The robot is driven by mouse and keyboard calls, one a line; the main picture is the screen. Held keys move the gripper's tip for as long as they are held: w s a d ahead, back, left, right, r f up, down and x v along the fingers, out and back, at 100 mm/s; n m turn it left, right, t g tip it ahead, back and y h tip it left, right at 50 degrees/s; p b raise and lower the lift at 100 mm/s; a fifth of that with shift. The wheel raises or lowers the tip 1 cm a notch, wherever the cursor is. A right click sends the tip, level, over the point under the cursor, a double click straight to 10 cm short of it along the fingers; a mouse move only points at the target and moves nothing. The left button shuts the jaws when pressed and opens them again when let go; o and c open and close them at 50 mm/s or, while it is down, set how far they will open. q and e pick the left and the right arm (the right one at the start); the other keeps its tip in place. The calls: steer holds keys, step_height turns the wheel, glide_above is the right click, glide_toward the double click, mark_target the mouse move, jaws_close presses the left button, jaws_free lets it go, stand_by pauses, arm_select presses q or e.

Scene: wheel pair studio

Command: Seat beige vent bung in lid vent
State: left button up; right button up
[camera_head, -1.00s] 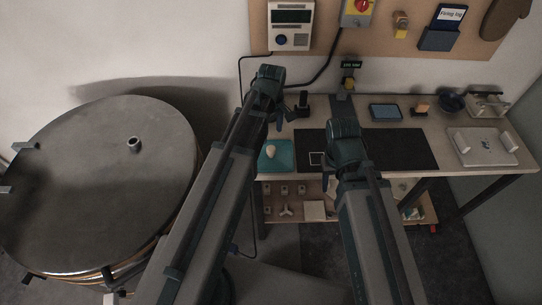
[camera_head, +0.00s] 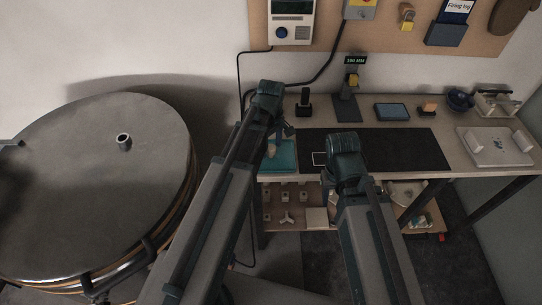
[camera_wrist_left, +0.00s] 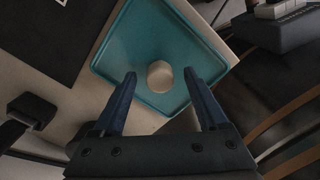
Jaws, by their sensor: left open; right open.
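The beige vent bung (camera_wrist_left: 160,76) stands on a teal tray (camera_wrist_left: 122,62) at the left end of the bench. In the left wrist view my left gripper (camera_wrist_left: 160,75) is open, its two blue fingers apart, with the bung between and just beyond their tips. In the head view the bung (camera_head: 272,148) is partly hidden by my left arm. The lid vent (camera_head: 124,142) is a short, open-looking collar on the round grey lid (camera_head: 75,190) at the left. My right gripper (camera_head: 345,180) hangs over the dark mat, its fingers largely hidden by its own wrist.
A dark mat (camera_head: 410,150) covers the bench middle. Behind it stand a small black stand (camera_head: 304,104), a blue-screened tablet (camera_head: 392,111) and a dark bowl (camera_head: 460,101). A pale tray (camera_head: 495,148) lies at the right end. A lower shelf holds several small parts.

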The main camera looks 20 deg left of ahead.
arm_select(q)
steer(key=shift+f, duration=0.55)
steer(key=shift+r, duration=0.1)
arm_select(e)
steer(key=shift+f, duration=0.5)
arm_select(q)
steer(key=shift+c, duration=0.2)
jaws_close()
